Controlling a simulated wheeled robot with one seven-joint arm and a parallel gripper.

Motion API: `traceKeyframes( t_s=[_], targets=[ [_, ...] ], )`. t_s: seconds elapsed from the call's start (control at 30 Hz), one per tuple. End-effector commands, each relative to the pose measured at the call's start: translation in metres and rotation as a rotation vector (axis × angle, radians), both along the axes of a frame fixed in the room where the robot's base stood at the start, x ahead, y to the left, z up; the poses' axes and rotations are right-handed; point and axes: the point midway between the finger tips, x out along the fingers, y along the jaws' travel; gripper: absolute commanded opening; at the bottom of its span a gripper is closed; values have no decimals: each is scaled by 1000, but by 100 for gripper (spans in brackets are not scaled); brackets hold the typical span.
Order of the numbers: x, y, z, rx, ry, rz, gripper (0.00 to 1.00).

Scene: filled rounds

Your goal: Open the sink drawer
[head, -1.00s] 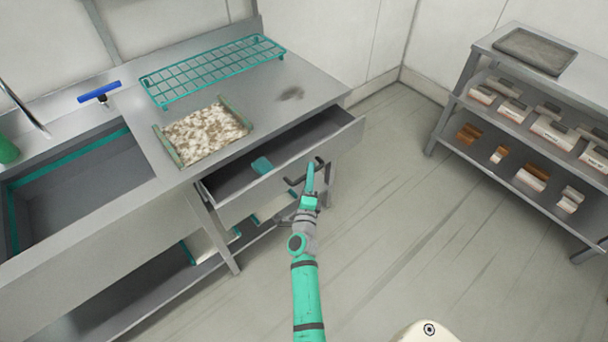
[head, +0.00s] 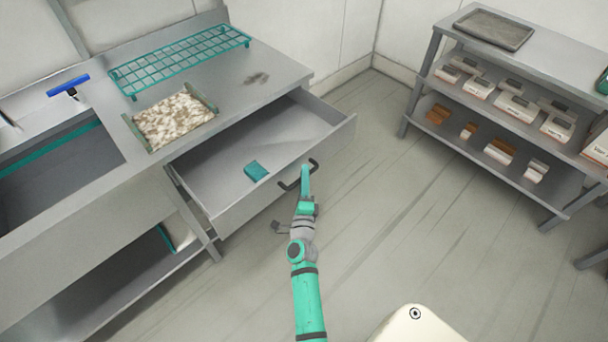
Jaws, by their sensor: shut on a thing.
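The sink drawer (head: 237,212) is a grey metal drawer under the worktop, right of the sink basin. It stands well out from the unit, and its inside shows. A small teal block (head: 256,171) lies in it. The dark bar handle (head: 314,163) is on the drawer's front. My gripper (head: 305,180) is at this handle and shut on it. The fingers hide part of the handle, and the exact grip is too small to see.
On the worktop are a teal wire rack (head: 180,60) and a speckled board (head: 174,120). A blue squeegee (head: 68,86) lies by the sink basin (head: 60,180). A shelf (head: 425,95) with several boxes and a grey tray (head: 493,28) stands right. The floor between is clear.

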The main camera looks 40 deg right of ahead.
Motion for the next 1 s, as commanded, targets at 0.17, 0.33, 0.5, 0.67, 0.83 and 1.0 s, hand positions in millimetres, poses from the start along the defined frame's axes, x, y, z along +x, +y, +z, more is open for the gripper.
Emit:
traceKeyframes(
  t_s=[0.17, 0.33, 0.5, 0.67, 0.83, 1.0],
  targets=[
    [-3, -3, -1, 1, -1, -7, 0],
    [-2, -2, -1, 1, 0, -6, 20],
    [-1, -1, 0, 0, -1, -4, 20],
    [-5, 0, -1, 1, 0, -6, 20],
    [-19, 15, -5, 1, 1, -5, 20],
    [-39, 38, -9, 2, 1, -3, 20]
  ],
)
